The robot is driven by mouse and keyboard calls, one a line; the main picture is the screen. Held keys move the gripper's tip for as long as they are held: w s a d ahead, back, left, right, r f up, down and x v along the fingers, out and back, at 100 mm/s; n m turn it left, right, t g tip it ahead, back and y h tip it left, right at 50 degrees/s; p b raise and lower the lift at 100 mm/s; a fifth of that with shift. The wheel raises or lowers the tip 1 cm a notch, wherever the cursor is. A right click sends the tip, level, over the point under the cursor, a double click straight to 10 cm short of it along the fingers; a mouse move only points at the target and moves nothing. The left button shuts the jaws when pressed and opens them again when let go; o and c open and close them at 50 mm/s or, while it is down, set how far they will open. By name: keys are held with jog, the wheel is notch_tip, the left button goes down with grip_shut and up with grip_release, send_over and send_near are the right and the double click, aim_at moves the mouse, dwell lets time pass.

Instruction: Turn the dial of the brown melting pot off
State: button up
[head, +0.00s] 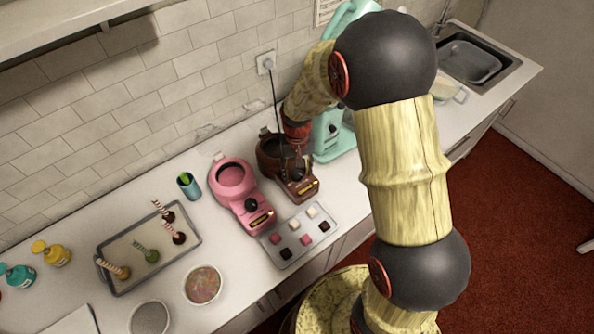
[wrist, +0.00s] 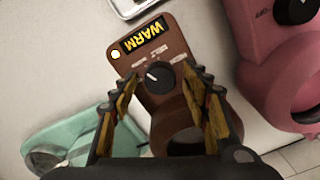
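The brown melting pot (head: 270,149) stands on the counter between the pink pot and the mint mixer in the head view. In the wrist view its brown front (wrist: 128,70) bears a lit "WARM" label and a small yellow light. Its black dial (wrist: 159,77) has a white pointer slanting to the upper left. My gripper (wrist: 164,82) is open, with one finger on each side of the dial and visible gaps to it. In the head view my gripper (head: 298,160) is over the pot's front and partly hides it. I cannot tell its exact height above the dial.
The pink melting pot (head: 234,181) with its own dial stands close on the left. The mint mixer (head: 333,137) is close on the right. A tray of small sweets (head: 276,253) lies in front. A cord (head: 273,95) hangs from the wall socket behind.

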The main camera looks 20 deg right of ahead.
jog(key=c, duration=1)
jog(key=shift+n, duration=0.3)
jog(key=n, duration=0.4)
jog(key=shift+p, duration=0.35)
jog(key=n, duration=0.5)
jog(key=shift+n, duration=0.3)
jog(key=o, duration=1.2)
jog(key=shift+c, duration=0.2)
